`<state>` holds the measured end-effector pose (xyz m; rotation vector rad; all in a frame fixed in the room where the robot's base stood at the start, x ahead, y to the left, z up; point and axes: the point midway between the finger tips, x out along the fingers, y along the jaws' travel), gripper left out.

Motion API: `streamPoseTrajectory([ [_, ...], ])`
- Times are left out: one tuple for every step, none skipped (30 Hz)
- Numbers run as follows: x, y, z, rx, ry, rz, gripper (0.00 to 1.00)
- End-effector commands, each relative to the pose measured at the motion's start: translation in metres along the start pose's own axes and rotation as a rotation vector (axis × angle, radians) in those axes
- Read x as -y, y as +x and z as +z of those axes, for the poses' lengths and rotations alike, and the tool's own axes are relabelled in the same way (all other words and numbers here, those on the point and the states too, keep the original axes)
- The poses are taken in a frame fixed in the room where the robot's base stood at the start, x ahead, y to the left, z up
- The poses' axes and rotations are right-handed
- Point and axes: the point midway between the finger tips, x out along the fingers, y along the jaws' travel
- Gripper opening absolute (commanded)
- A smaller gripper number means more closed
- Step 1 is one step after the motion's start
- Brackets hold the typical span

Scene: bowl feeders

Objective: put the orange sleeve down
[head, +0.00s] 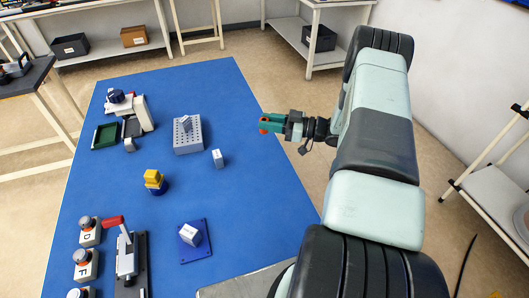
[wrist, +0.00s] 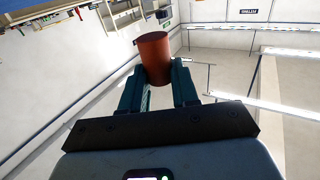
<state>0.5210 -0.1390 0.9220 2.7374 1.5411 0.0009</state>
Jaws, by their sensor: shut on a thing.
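The orange sleeve (wrist: 154,55) is a short cylinder between the two teal fingers of my gripper (wrist: 158,82) in the wrist view. My gripper is shut on it. In the head view, a small part of the orange sleeve (head: 264,126) shows at the fingertips of my gripper (head: 268,123). My gripper points left and is held up near the right edge of the blue table (head: 245,215), clear of the objects there. The fingers hide most of the sleeve in the head view.
A grey block with holes (head: 188,147) and a small white block (head: 217,158) stand nearest my gripper. A yellow piece on a blue base (head: 154,182), a white block on a blue plate (head: 190,235) and a red-handled clamp (head: 126,255) are farther off. The table's right-middle is bare.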

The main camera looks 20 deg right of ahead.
Motion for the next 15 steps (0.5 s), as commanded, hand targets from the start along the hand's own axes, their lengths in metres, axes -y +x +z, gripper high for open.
streamPoseTrajectory([
  [0.0,0.0,0.003,0.0,0.001,0.0,0.01],
  [0.0,0.0,0.006,0.0,0.002,0.0,0.01],
  [0.0,0.0,0.011,0.0,0.002,0.001,0.01],
  [0.0,0.0,0.017,0.0,0.003,0.001,0.01],
  [0.0,0.0,0.023,0.0,0.004,0.001,0.01],
  [0.0,0.0,0.031,0.0,0.004,0.001,0.01],
  [0.0,0.0,0.036,0.0,0.003,0.001,0.01],
  [0.0,0.0,0.042,0.0,0.003,0.002,0.01],
  [0.0,0.0,0.047,0.0,0.002,0.002,0.01],
  [0.0,0.0,0.051,0.0,0.002,0.002,0.01],
  [0.0,0.0,0.054,0.0,0.001,0.002,0.01],
  [0.0,0.0,0.056,0.0,0.001,0.002,0.01],
  [0.0,0.0,0.059,0.0,0.001,0.002,0.01],
  [0.0,0.0,0.062,0.0,0.001,0.002,0.01],
  [0.0,0.0,0.067,0.0,0.002,0.002,0.01],
])
